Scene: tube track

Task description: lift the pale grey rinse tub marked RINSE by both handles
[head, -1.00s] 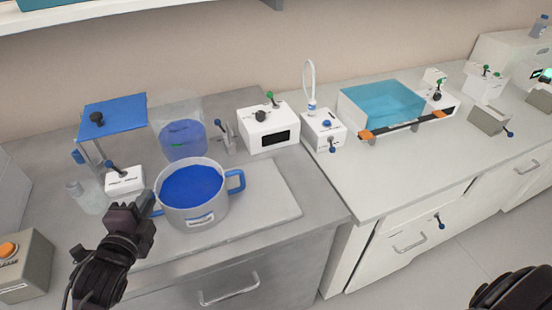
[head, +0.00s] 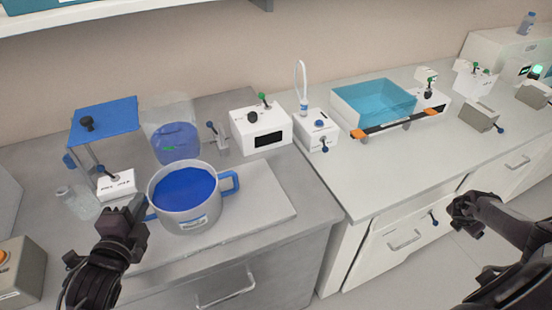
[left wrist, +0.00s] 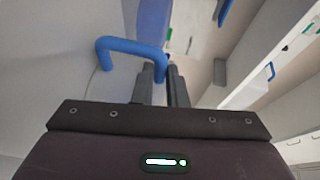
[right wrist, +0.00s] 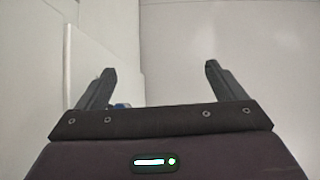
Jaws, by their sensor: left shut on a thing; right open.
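The pale grey rinse tub (head: 190,217) stands upright on a light board on the left counter, with blue liquid inside and a label on its front. Its right blue handle (head: 230,183) is free. My left gripper (head: 139,210) is at the tub's left side, shut on the left handle, which shows as a blue bar in the left wrist view (left wrist: 130,46). My right gripper (head: 459,205) is well to the right of the tub, in front of the right cabinet. It is open and empty in the right wrist view (right wrist: 160,80).
A clear container with blue contents (head: 176,143) stands behind the tub. A white box (head: 261,130) is at its back right, and a glass bottle (head: 78,202) is to its left. The board (head: 262,205) is bare right of the tub. A teal tank (head: 374,102) sits on the right counter.

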